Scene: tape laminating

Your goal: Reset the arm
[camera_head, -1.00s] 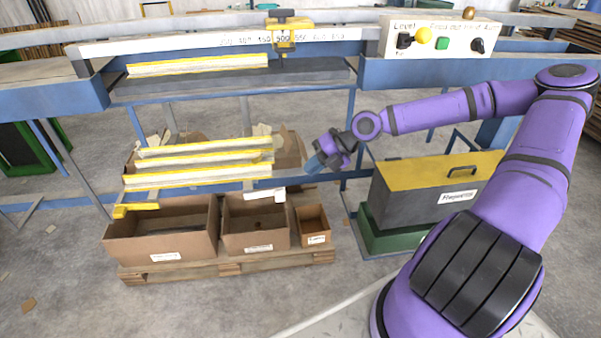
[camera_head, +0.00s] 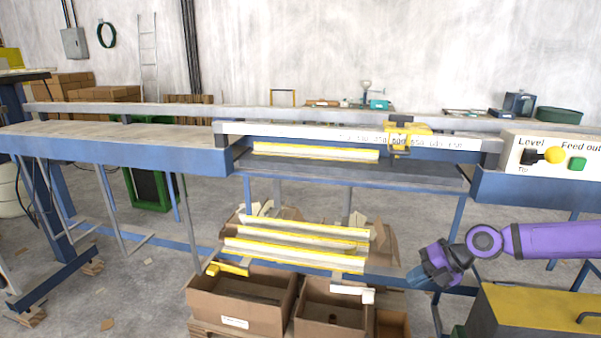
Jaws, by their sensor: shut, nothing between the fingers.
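My gripper (camera_head: 422,277) is at the lower right on the purple arm, pointing left and down, shut and empty. It is apart from the boards and the machine in the picture. A white board with yellow edges (camera_head: 315,152) lies on the machine's dark shelf (camera_head: 400,173). Several similar boards (camera_head: 300,246) lie stacked lower, above the cardboard boxes. The white scale bar (camera_head: 290,131) carries a yellow slider (camera_head: 408,137) near its right part.
A lidded grey and yellow box (camera_head: 535,312) stands below my arm. Open cardboard boxes (camera_head: 240,300) stand on a pallet. Floor at the left (camera_head: 130,300) is mostly clear.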

